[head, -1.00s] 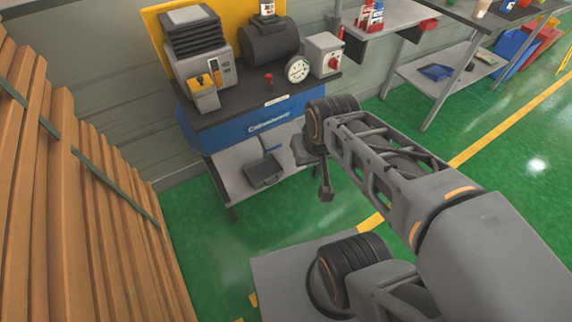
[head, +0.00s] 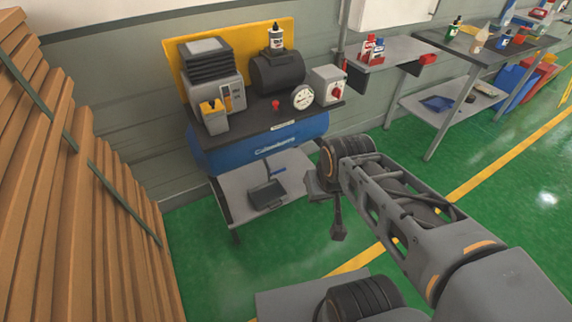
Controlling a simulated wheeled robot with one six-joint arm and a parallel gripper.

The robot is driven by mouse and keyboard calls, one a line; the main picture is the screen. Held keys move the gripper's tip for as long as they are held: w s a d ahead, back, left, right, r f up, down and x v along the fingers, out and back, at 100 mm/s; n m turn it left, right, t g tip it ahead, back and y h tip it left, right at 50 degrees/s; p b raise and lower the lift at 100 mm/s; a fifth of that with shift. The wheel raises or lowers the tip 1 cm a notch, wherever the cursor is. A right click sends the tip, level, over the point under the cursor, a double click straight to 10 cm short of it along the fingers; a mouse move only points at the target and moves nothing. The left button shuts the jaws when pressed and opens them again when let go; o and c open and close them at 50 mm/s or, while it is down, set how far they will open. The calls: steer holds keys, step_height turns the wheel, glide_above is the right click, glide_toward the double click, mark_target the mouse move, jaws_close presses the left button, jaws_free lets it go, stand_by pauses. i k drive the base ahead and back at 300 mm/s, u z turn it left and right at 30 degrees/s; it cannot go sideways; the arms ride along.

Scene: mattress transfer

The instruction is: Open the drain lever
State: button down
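The blue air compressor (head: 262,147) stands against the wall with a dark top plate carrying its motor, gauge and control box. A small red knob (head: 276,104) stands on the plate, and a red rotary switch (head: 337,92) is on the grey box. I cannot tell which part, if any, is the drain lever. The underside of the tank is not clearly visible. My gripper (head: 338,232) appears to hang below the bent arm, in front and to the right of the compressor, apart from it. Its fingers are too small and dark to read.
A grey lower shelf (head: 233,188) with a dark dustpan (head: 267,194) is under the compressor. Stacked wooden planks (head: 70,200) fill the left side. A workbench (head: 470,42) with bottles stands at the right. The green floor (head: 205,265) before the compressor is clear.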

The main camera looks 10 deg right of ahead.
mark_target(278, 171)
steer(key=u, duration=0.1)
steer(key=i, duration=0.85)
steer(key=u, duration=0.7)
